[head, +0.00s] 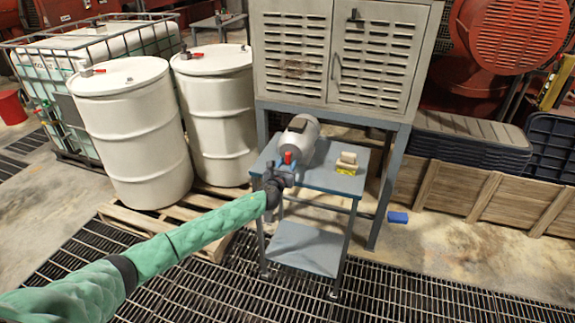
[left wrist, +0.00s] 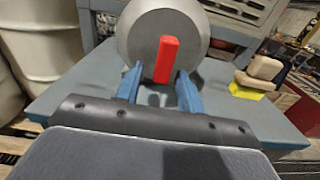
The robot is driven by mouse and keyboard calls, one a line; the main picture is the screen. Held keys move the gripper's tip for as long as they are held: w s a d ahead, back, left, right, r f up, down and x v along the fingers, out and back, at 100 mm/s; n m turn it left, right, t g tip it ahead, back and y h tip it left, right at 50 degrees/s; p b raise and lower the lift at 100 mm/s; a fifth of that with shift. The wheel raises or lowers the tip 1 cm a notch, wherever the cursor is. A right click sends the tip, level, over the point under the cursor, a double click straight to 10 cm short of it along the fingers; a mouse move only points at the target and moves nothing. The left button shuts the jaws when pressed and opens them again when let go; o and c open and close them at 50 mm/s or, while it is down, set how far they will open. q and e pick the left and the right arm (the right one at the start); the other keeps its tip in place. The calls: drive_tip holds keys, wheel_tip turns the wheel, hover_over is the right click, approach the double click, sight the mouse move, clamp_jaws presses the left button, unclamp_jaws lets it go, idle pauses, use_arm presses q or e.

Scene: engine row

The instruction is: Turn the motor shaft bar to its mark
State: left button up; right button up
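The motor (head: 302,135) is a light grey cylinder on the blue-grey table (head: 335,181). Its round end face (left wrist: 140,40) fills the upper middle of the left wrist view. The red shaft bar (left wrist: 167,60) stands near upright on that face, tilted slightly right at the top; it also shows in the head view (head: 288,157). My left gripper (head: 285,172) is at the motor's near end. In the left wrist view its blue fingers (left wrist: 158,85) are apart, one on each side of the bar's lower part, with gaps showing. No mark can be made out. My right gripper is not in view.
A beige and yellow object (head: 347,163) sits on the table right of the motor. A grey louvred cabinet (head: 335,50) stands behind. White drums (head: 130,130) stand on a pallet at left. A blue item (head: 398,217) lies on the floor at right.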

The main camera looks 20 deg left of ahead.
use_arm(q)
drive_tip(key=s+b, duration=0.1)
drive_tip(key=s, duration=0.5)
drive_tip(key=shift+s+b, duration=0.35)
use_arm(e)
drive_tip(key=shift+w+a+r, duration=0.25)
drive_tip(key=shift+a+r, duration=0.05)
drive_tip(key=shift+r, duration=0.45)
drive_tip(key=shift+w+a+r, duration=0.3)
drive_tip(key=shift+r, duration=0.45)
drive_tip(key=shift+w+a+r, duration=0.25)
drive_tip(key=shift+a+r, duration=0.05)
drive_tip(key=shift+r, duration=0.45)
use_arm(q)
drive_tip(key=shift+a, duration=0.15)
drive_tip(key=shift+f, duration=0.15)
